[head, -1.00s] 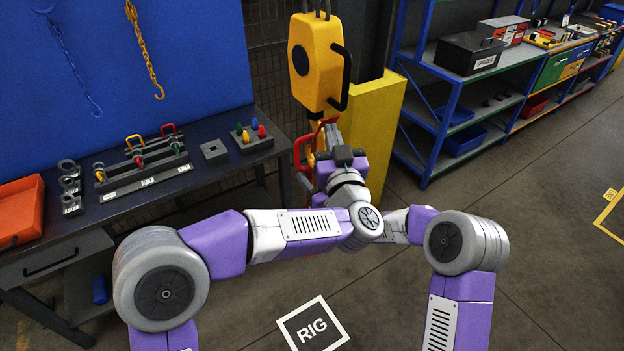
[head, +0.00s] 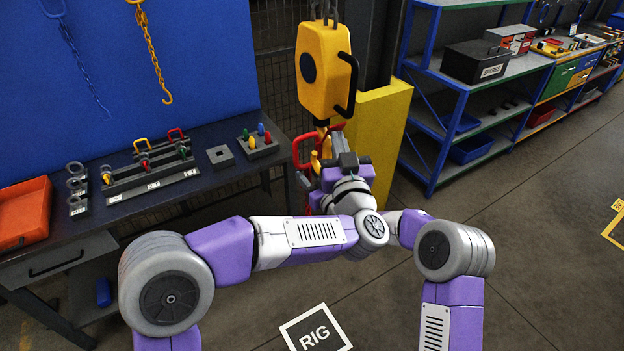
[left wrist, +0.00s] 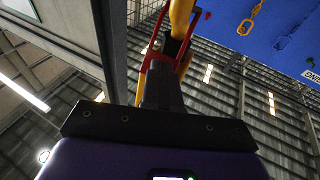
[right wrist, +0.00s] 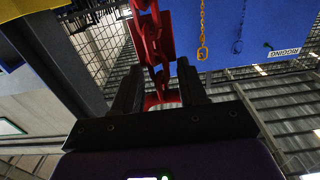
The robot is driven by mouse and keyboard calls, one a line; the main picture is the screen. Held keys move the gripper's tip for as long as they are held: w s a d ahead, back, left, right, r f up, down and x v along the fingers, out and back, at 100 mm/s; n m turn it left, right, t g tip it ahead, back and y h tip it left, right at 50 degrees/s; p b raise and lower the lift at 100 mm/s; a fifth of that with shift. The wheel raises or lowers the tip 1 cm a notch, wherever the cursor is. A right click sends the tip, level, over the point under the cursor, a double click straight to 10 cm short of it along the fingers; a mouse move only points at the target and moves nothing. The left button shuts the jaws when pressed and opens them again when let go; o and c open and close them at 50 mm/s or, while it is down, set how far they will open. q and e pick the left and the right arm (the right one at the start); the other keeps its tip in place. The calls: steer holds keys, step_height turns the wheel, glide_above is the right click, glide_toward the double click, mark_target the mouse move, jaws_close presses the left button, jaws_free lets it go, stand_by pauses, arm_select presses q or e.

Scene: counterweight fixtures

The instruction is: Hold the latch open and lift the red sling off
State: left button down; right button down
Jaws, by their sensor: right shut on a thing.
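A yellow hoist block (head: 325,70) hangs in the middle of the head view. Its yellow hook (head: 322,150) is below, partly hidden by my arms; it also shows in the left wrist view (left wrist: 182,18). The red sling (head: 298,158) is at the hook, and its red chain links (right wrist: 152,40) show in the right wrist view. My left gripper (head: 347,160) is just below the hook, its fingers together (left wrist: 163,88); the latch is not clear there. My right gripper (right wrist: 158,88) is shut on the red sling, with red between its fingers.
A yellow post (head: 375,135) stands right behind the hoist. A dark bench (head: 215,185) with several fixtures stands left, with an orange bin (head: 25,212). Blue shelving (head: 450,110) is at the right. A floor mark reading RIG (head: 315,330) lies in front.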

steer(key=shift+w+a+r, duration=0.15)
steer(key=shift+w+a, duration=0.05)
steer(key=shift+w, duration=0.1)
